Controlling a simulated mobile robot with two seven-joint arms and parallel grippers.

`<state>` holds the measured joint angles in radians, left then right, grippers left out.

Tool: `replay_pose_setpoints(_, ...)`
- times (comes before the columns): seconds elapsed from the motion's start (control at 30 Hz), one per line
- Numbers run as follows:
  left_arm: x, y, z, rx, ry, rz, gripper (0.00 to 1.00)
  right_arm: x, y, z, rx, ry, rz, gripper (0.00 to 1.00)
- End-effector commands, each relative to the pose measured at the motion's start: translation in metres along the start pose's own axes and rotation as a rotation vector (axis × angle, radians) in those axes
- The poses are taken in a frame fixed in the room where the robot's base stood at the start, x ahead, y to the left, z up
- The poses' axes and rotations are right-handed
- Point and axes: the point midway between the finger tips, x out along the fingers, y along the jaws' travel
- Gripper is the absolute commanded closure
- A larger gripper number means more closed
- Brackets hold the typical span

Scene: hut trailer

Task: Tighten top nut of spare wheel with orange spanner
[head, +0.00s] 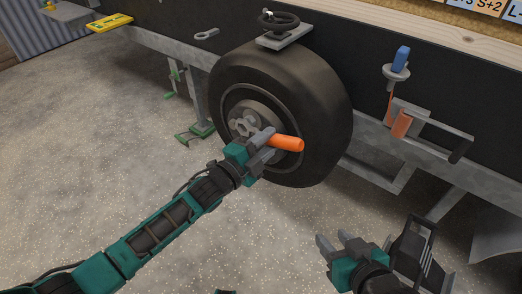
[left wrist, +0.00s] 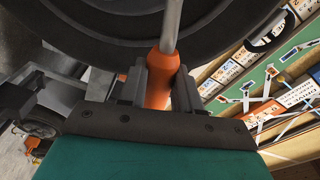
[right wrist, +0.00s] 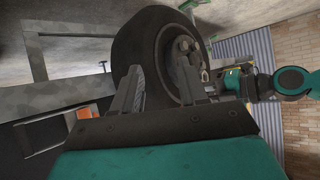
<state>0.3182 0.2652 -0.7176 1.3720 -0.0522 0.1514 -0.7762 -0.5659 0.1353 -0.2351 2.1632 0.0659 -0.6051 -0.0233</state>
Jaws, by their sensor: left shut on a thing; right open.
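The spare wheel (head: 325,95) stands upright against the trailer side, its grey hub (head: 262,108) facing me. My left gripper (head: 262,149) is in front of the hub's lower part, shut on the orange spanner (head: 288,143). The spanner's orange handle (left wrist: 158,92) and grey shaft (left wrist: 171,25) show in the left wrist view, the shaft running up towards the tyre. I cannot tell whether its head touches a nut. The right wrist view shows hub nuts (right wrist: 181,48); the top one is not clear. My right gripper (head: 340,243) is open and empty, right of and below the wheel.
A handwheel on a bracket (head: 285,38) sits above the tyre. Green-footed legs (head: 196,131) stand left of the wheel. The speckled floor (head: 90,150) is open at left.

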Motion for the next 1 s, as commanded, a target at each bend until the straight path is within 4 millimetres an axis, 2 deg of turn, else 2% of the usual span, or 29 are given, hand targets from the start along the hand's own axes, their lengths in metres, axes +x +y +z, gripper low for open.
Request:
replay_pose_setpoints(0.03, 0.000, -0.018, -0.001, -0.056, -0.001, -0.006, 1.00, -0.009, 0.000, -0.015, 0.000, 0.009, 0.004, 0.57)
replay_pose_setpoints(0.13, -0.001, -0.033, -0.001, -0.183, 0.000, -0.017, 1.00, -0.017, 0.001, -0.025, 0.001, 0.024, 0.012, 0.57)
replay_pose_setpoints(0.37, -0.002, -0.070, 0.014, -0.539, 0.001, -0.047, 1.00, -0.026, 0.009, -0.021, -0.003, 0.002, 0.034, 0.57)
replay_pose_setpoints(0.57, -0.004, -0.093, 0.038, -0.839, 0.003, -0.073, 1.00, -0.028, 0.013, -0.019, -0.016, 0.000, 0.040, 0.57)
replay_pose_setpoints(0.8, -0.007, -0.105, 0.063, -1.099, 0.005, -0.093, 1.00, -0.025, 0.013, -0.013, -0.018, 0.001, 0.040, 0.57)
replay_pose_setpoints(1.0, 0.000, -0.106, 0.067, -1.147, 0.005, -0.097, 1.00, -0.022, 0.013, -0.010, -0.016, -0.002, 0.037, 0.57)
